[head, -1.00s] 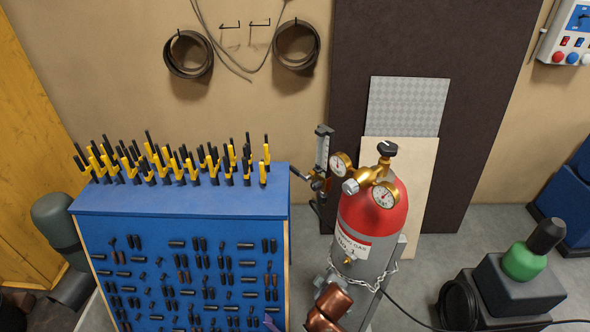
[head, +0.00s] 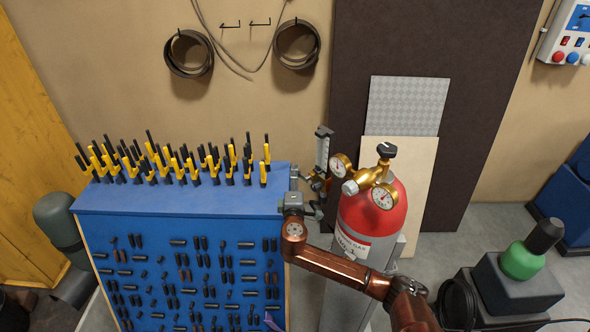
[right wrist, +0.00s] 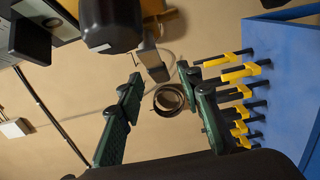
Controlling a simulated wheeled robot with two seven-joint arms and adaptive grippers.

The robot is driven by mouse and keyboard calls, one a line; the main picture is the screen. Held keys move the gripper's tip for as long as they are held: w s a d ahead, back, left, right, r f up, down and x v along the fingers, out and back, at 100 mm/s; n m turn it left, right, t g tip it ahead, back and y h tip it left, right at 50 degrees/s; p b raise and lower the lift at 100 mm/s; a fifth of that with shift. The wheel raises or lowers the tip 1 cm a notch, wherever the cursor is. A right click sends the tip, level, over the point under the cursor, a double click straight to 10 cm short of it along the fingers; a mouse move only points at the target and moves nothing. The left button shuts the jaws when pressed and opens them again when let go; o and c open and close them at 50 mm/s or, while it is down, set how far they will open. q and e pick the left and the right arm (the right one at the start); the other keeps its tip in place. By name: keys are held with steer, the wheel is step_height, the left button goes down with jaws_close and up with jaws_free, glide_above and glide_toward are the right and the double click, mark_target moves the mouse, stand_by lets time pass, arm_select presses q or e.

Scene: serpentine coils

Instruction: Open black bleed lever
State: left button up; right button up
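The red-topped gas cylinder (head: 372,213) stands right of the blue cabinet. Its brass regulator carries two gauges (head: 383,197) and a black knob (head: 387,150). A slim upright flowmeter (head: 322,150) with a black top stands just left of it. I cannot pick out the black bleed lever with certainty. My right gripper (head: 306,184) is beside the flowmeter's lower fittings, partly hidden by its own wrist. In the right wrist view, its green fingers (right wrist: 160,82) are apart, with a grey block (right wrist: 158,73) beyond the gap. A large black rounded part (right wrist: 110,25) is close above. My left gripper is not in view.
The blue cabinet (head: 180,201), with several yellow-and-black clamps on top, is close left of my right gripper. Coiled hoses (head: 296,45) hang on the wall behind. A green-topped item (head: 522,262) is on a dark box at the right.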

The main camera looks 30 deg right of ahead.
steer(key=shift+p+x, duration=0.35)
steer(key=shift+x, duration=1.25)
jaws_close()
steer(key=shift+f, duration=0.1)
